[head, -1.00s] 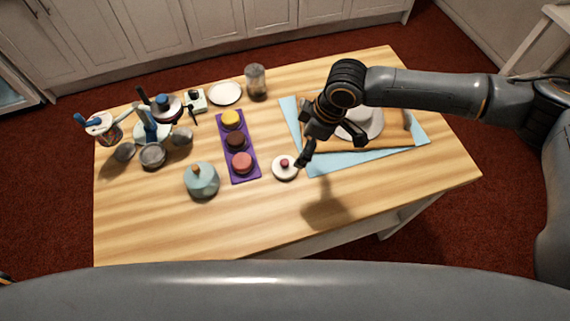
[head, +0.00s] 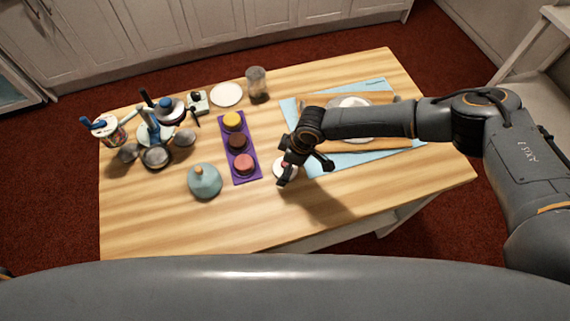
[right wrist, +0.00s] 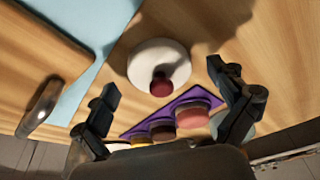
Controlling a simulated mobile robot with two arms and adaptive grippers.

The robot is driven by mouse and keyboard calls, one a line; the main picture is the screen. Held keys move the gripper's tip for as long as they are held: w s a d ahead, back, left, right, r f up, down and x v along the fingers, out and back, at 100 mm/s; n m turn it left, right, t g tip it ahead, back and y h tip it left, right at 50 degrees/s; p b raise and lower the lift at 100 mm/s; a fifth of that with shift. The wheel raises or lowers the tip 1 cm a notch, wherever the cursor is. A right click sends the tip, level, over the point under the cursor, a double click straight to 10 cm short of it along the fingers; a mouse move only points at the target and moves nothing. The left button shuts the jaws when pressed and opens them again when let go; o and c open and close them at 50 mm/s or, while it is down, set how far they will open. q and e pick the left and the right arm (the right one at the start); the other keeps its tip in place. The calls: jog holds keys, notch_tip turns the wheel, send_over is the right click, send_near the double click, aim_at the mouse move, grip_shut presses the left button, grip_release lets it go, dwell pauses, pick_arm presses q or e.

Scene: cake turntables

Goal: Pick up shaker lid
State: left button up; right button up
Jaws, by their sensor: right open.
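The shaker lid, a round white disc with a red knob (head: 279,167), lies on the wooden table, partly hidden by my right gripper in the head view. In the right wrist view the lid (right wrist: 150,57) is in full view, its red knob pointing toward the camera. My right gripper (head: 306,171) is open and empty above the lid. In the right wrist view its two fingers (right wrist: 162,80) stand apart on either side of the lid and knob, not touching them. My left gripper is not in view.
A purple tray (head: 246,177) with several coloured round cakes lies left of the lid. A teal domed pot (head: 205,182) stands further left. A blue mat (head: 372,159) with a board is to the right, and a glass jar (head: 257,86) stands behind. The table's front is clear.

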jog(key=c, duration=0.9)
